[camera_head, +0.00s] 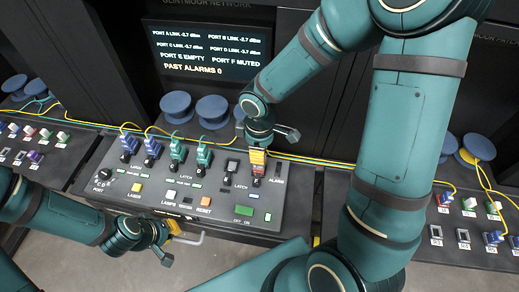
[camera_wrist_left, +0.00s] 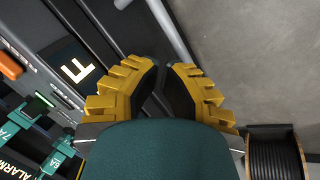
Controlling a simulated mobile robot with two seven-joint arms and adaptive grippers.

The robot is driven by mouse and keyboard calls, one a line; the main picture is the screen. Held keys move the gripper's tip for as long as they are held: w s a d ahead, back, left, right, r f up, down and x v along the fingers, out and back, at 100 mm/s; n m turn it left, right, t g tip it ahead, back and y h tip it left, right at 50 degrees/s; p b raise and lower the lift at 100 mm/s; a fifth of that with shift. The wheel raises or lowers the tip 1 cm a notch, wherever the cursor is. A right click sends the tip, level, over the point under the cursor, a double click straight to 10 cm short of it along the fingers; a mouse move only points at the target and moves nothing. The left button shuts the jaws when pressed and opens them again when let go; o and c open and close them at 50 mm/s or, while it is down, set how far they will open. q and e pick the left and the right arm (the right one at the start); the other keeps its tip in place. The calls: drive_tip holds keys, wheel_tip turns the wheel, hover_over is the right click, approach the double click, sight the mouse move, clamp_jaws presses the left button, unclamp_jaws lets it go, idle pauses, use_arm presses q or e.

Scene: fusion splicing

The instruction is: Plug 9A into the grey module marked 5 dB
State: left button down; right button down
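No 9A or 5 dB label is readable. My right gripper (camera_head: 257,157) points down at the console's right-hand port. A small red part (camera_head: 257,168) shows directly under its yellow fingers, above the port; I cannot tell whether the fingers grip it. Two blue plugs (camera_head: 152,148) and two teal plugs (camera_head: 204,156) stand upright in the console. An unplugged-looking port (camera_head: 231,166) lies between teal and red.
A side panel (camera_head: 462,222) at right holds red, green and blue plugs and several grey-framed sockets (camera_head: 436,236). Another panel of plugs (camera_head: 30,140) is at left. Yellow fibres run behind the ports. The screen (camera_head: 210,50) reads port E empty, port F muted, past alarms 0.

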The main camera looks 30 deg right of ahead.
drive_tip(key=shift+f+b, duration=0.55)
drive_tip(key=shift+b, duration=0.05)
idle(0.6)
drive_tip(key=c, duration=0.8)
unclamp_jaws()
drive_tip(key=shift+c, duration=0.2)
drive_tip(key=shift+r, duration=0.15)
wheel_tip(320, 180, up, 12)
drive_tip(key=shift+f, duration=0.1)
